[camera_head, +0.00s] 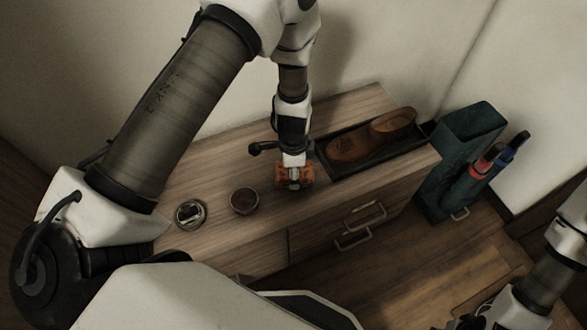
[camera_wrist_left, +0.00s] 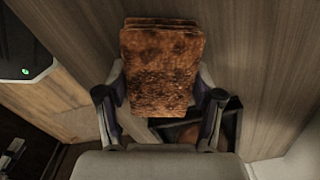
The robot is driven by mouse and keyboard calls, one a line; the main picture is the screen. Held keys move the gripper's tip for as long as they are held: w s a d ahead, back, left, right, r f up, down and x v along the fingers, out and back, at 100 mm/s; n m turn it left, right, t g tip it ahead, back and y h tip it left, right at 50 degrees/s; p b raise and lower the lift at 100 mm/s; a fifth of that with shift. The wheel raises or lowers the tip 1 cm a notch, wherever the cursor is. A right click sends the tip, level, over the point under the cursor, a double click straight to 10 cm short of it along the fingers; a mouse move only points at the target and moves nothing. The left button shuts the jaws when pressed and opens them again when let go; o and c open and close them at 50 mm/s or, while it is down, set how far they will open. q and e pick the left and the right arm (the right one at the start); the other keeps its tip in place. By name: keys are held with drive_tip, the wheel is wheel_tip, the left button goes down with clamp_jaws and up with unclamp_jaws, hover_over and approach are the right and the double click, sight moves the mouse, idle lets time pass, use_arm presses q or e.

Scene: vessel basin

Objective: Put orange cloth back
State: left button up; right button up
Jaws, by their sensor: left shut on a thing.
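The orange cloth (camera_head: 296,174) is a folded, mottled orange-brown pad. My left gripper (camera_head: 293,168) is shut on it and points down over the wooden cabinet top (camera_head: 230,158), left of the shoe tray. I cannot tell whether the cloth touches the top. In the left wrist view the cloth (camera_wrist_left: 160,65) is between the two fingers of my left gripper (camera_wrist_left: 160,92) and sticks out beyond them. My right arm shows at the lower right of the head view, but its gripper is outside the frame.
A black tray (camera_head: 325,174) with brown shoes (camera_head: 350,142) is at the cabinet's right end. A brown round bowl (camera_head: 244,201) and a round tin (camera_head: 190,213) stand left of the cloth. A dark green umbrella stand (camera_head: 468,130) is right of the cabinet. Drawers (camera_head: 366,213) face front.

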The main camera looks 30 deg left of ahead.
use_arm(q)
drive_tip(key=shift+f, duration=0.6)
drive_tip(key=shift+d+r, duration=0.1)
drive_tip(key=shift+r, duration=0.2)
drive_tip(key=shift+c, duration=0.4)
drive_tip(key=shift+f, duration=0.3)
drive_tip(key=o, duration=1.1)
drive_tip(key=shift+r, duration=0.1)
use_arm(e)
drive_tip(key=shift+f, duration=0.65)
use_arm(q)
drive_tip(key=shift+r, duration=0.1)
use_arm(e)
drive_tip(key=shift+r, duration=0.1)
use_arm(q)
drive_tip(key=shift+r+p, duration=0.3)
drive_tip(key=shift+p, duration=0.05)
wheel_tip(320, 180, up, 12)
drive_tip(key=p, duration=0.2)
drive_tip(key=shift+f+p, duration=0.25)
drive_tip(key=shift+p, duration=0.05)
use_arm(e)
wheel_tip(320, 180, up, 3)
